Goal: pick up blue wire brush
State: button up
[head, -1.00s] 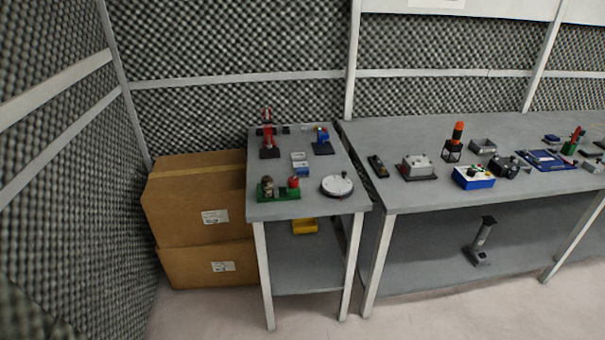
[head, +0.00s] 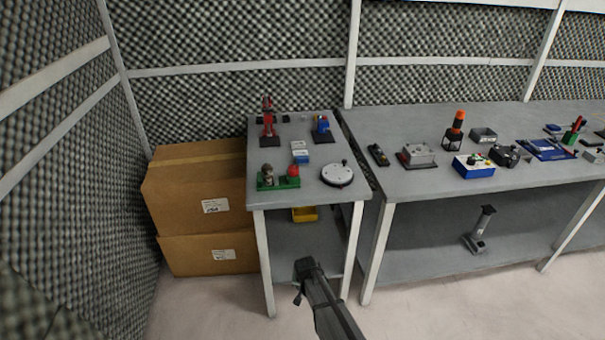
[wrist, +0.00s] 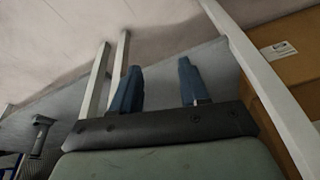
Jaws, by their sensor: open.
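I cannot make out a wire brush for certain in either view. A small blue object (head: 322,124) on a dark base stands at the back right of the narrow grey table (head: 262,202) in the head view; it is too small to tell what it is. My gripper (head: 305,270) is low in front of that table, below its top and well apart from the things on it. In the wrist view my gripper (wrist: 160,66) has its two dark blue fingers spread, with nothing between them.
The narrow table also bears a red device (head: 268,128), a green-based item (head: 278,181) and a round white disc (head: 337,174). A yellow bin (head: 305,214) is under its top. Cardboard boxes (head: 190,205) stand left. A longer, cluttered table (head: 420,187) stands right.

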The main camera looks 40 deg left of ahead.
jog(key=s+a+r+y, duration=0.1)
jog(key=s+a+r, duration=0.3)
jog(key=a, duration=0.5)
jog(key=s+a+r+n+y, duration=0.1)
jog(key=s+a+r, duration=0.1)
jog(key=a+r, duration=0.6)
jog(key=s+a+r+y, duration=0.1)
jog(key=s+a+r, duration=0.25)
jog(key=a, duration=0.75)
jog(key=a+r+t+y, duration=0.1)
jog(key=a+r, duration=0.3)
jog(key=r, duration=0.1)
notch_tip(320, 180, up, 28)
jog(key=m+g+h, duration=0.4)
jog(key=m+h, duration=0.2)
jog(key=m, duration=1)
send_over(300, 157)
jog(key=f, duration=0.8)
jog(key=shift+s+a, duration=0.15)
jog(key=shift+a, duration=0.05)
jog(key=shift+d+f, duration=0.15)
jog(key=shift+f, duration=1.2)
jog(key=shift+d+f, duration=0.1)
jog(key=shift+f, duration=1.25)
